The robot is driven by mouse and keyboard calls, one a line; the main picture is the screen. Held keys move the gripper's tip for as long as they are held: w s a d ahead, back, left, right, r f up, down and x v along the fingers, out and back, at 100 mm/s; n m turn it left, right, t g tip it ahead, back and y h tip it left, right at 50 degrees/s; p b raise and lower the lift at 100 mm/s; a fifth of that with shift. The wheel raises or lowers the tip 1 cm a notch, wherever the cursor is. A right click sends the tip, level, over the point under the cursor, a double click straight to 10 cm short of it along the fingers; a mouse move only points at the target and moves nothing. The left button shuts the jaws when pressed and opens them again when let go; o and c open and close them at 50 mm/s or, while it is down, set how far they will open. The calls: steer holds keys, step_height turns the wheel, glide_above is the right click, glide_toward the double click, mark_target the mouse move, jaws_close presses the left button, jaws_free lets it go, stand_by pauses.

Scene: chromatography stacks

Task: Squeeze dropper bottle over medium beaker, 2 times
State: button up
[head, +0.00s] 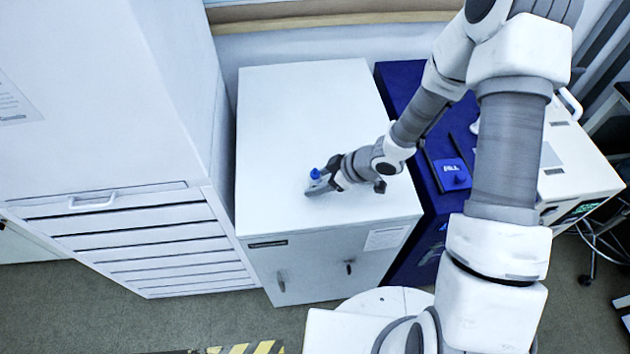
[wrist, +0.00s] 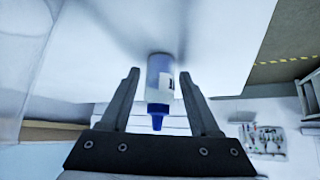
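The dropper bottle (wrist: 160,78) is a small pale bottle with a blue cap and a white label. In the wrist view it is between the two fingers of my gripper (wrist: 159,85), with a gap showing on each side. The fingers are open around it and do not appear to touch it. In the head view the bottle's blue cap (head: 315,173) shows beside my gripper (head: 318,186), low over the white cabinet top (head: 300,110). The bottle appears to stand on that top. I see no beaker in either view.
The rest of the white cabinet top is bare. A tall white drawer cabinet (head: 110,110) rises at the left. A dark blue cabinet (head: 405,78) adjoins at the right, with a blue-and-black device (head: 452,172) on it. White equipment (head: 575,165) stands further right.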

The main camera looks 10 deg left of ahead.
mark_target(317, 173)
steer(key=c, duration=0.5)
steer(key=shift+r+p, duration=2.05)
steer(key=shift+p, duration=0.1)
steer(key=shift+o, duration=0.3)
steer(key=shift+f, duration=0.1)
